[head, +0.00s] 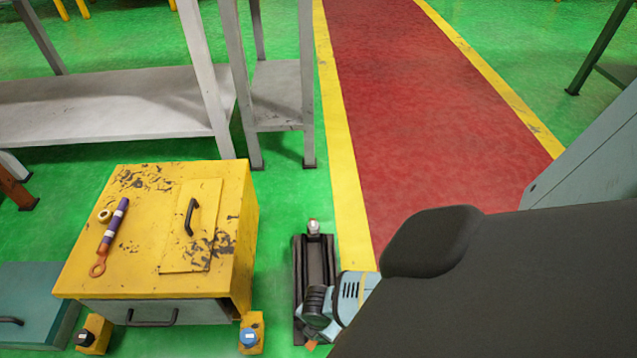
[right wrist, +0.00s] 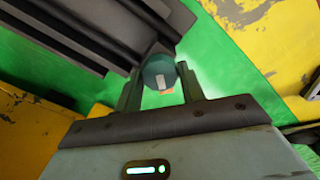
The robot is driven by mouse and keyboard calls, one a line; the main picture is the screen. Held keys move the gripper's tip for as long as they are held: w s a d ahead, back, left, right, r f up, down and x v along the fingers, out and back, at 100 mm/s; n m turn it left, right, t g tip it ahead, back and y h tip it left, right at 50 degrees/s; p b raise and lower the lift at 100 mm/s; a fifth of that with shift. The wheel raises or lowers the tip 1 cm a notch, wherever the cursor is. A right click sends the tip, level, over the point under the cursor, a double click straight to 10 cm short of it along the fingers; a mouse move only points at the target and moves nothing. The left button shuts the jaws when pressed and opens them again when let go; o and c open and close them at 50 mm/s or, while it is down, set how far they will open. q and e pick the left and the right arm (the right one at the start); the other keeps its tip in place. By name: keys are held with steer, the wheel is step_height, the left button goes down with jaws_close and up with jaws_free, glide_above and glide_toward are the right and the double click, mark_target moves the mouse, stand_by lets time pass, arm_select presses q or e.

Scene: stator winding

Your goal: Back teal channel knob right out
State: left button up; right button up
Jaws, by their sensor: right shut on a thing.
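In the right wrist view, a round teal knob (right wrist: 157,70) with a pale rectangular mark sits between the two fingers of my right gripper (right wrist: 160,80), which is shut on it. The knob is at the end of a dark ribbed channel (right wrist: 88,32). In the head view, the dark channel (head: 300,262) lies on the floor right of the yellow cabinet, with a small pale-topped knob (head: 313,227) at its far end. My right wrist covers the channel's near end, so the held knob is hidden there. My left gripper is not in view.
The yellow cabinet (head: 140,225) stands close left of the channel, with a purple-and-orange tool (head: 112,232) on top. A blue-capped yellow foot (head: 250,337) is near my wrist. Grey shelving (head: 110,100) stands behind. The red walkway (head: 430,110) is clear.

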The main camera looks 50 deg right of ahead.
steer(key=n, duration=0.4)
steer(key=shift+s+d+f+b, duration=0.1)
steer(key=shift+b, duration=0.25)
steer(key=shift+n, duration=1.7)
steer(key=shift+b, duration=0.3)
steer(key=o, duration=1)
steer(key=shift+c, duration=0.2)
steer(key=shift+r+p, duration=2.2)
steer(key=shift+r, duration=1.75)
